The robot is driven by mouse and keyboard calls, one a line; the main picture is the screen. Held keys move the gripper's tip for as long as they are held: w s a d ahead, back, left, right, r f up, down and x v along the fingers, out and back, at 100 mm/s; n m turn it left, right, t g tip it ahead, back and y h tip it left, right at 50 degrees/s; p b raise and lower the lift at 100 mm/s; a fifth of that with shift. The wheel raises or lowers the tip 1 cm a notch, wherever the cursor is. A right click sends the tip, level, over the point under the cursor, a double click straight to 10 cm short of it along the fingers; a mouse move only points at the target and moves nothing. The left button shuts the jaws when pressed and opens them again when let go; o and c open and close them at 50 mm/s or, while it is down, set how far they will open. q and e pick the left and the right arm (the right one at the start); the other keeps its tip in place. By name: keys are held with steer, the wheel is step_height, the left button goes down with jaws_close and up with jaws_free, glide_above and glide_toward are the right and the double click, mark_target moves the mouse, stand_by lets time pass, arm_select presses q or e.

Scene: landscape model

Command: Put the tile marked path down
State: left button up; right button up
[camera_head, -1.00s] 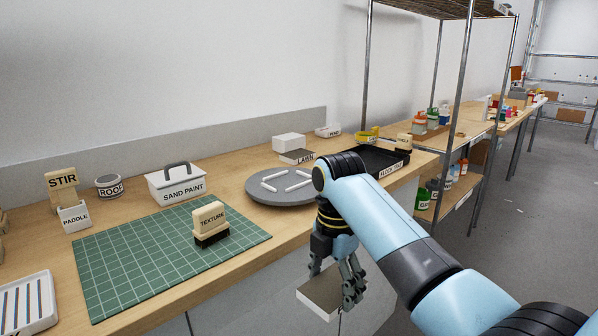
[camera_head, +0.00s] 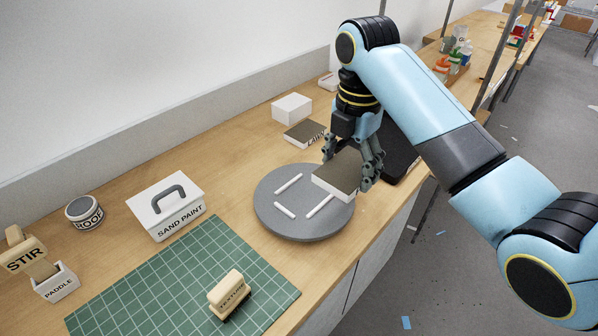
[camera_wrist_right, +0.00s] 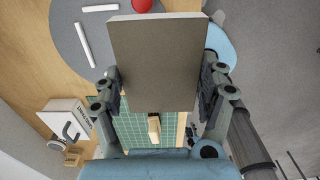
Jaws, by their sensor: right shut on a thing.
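My right gripper (camera_head: 350,168) is shut on a flat tile (camera_head: 338,182) with a grey-brown top and pale sides. No "path" marking on it can be read. The gripper holds it over the right part of a round grey turntable (camera_head: 275,221), where several short white strips (camera_head: 285,210) lie. Whether the tile touches the turntable cannot be told. In the right wrist view the tile (camera_wrist_right: 158,60) sits between both fingers, with the turntable (camera_wrist_right: 70,35) partly behind it. My left gripper is not in view.
A tile marked LAWN (camera_head: 303,133) and a white box (camera_head: 291,108) stand behind the turntable. A dark tray (camera_head: 398,155) lies right. The sand paint box (camera_head: 165,207), green mat (camera_head: 180,280) and texture stamp (camera_head: 229,292) are left. The bench's front edge is close.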

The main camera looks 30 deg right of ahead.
glide_toward(304, 196)
steer(key=s+d, duration=0.1)
steer(key=s, duration=0.1)
steer(key=shift+w+a+f, duration=0.25)
steer(key=shift+w+f, duration=0.15)
steer(key=shift+w, duration=0.15)
steer(key=shift+w+a+f, duration=0.2)
steer(key=shift+w+f, duration=0.15)
steer(key=shift+w, duration=0.15)
steer(key=shift+f, duration=0.35)
step_height(304, 196, down, 3)
steer(key=shift+r, duration=0.2)
steer(key=shift+f, duration=0.3)
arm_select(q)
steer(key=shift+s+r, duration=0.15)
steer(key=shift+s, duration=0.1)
arm_select(e)
steer(key=shift+f, duration=0.15)
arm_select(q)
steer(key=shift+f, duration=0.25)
arm_select(e)
steer(key=shift+f, duration=0.4)
steer(key=shift+f, duration=0.15)
